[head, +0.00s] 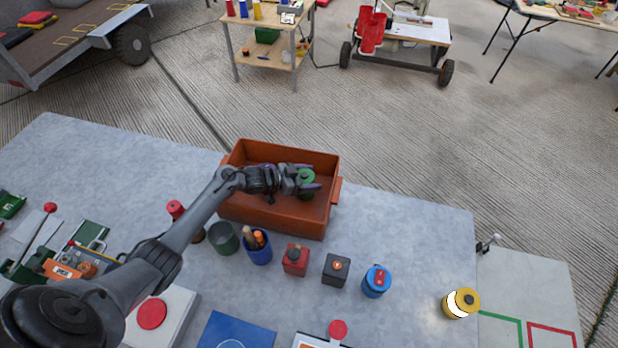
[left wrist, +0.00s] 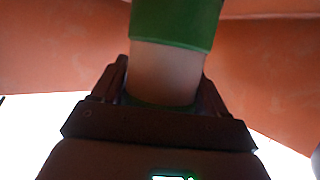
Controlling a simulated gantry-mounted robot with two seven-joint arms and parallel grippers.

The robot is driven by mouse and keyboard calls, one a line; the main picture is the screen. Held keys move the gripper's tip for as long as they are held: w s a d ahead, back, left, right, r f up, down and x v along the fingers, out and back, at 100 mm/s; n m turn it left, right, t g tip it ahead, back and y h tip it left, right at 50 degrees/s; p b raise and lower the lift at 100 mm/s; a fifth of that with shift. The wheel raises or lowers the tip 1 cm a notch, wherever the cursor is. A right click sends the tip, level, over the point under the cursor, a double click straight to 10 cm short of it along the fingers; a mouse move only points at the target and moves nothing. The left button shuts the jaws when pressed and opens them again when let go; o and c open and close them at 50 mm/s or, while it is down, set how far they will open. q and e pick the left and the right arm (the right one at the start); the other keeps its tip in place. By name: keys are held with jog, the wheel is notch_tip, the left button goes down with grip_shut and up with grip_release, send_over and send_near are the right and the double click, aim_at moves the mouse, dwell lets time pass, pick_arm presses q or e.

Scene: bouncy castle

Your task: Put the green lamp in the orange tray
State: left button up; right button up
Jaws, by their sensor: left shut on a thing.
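The orange tray (head: 275,215) stands at the back of the grey table, its inside partly covered by my left arm. My left gripper (head: 306,180) is over the tray's right half, shut on the green lamp (head: 307,177). In the left wrist view the lamp (left wrist: 175,22) shows a green band and a paler middle between the fingers, with orange tray walls (left wrist: 60,50) around it. I cannot tell whether the lamp touches the tray floor. My right gripper is not in view.
In front of the tray stand a dark green cup (head: 224,240), a blue pen cup (head: 258,248), a red box (head: 295,260), a black box (head: 336,270) and a blue round lamp (head: 376,282). A yellow lamp (head: 461,303) is near the right edge. The table right of the tray is clear.

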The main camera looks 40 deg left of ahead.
pick_arm(q)
jog(key=shift+f, duration=0.1)
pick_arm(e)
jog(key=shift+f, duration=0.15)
pick_arm(q)
jog(key=o, duration=1.3)
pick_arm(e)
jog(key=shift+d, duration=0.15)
pick_arm(q)
jog(key=shift+s+r, duration=0.1)
jog(key=shift+r, duration=0.1)
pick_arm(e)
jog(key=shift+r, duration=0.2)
pick_arm(q)
jog(key=p+v, duration=0.1)
jog(key=v, duration=0.6)
jog(key=shift+s+a, duration=0.1)
jog(key=shift+s, duration=0.05)
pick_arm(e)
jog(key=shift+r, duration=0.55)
pick_arm(q)
jog(key=shift+r, duration=0.1)
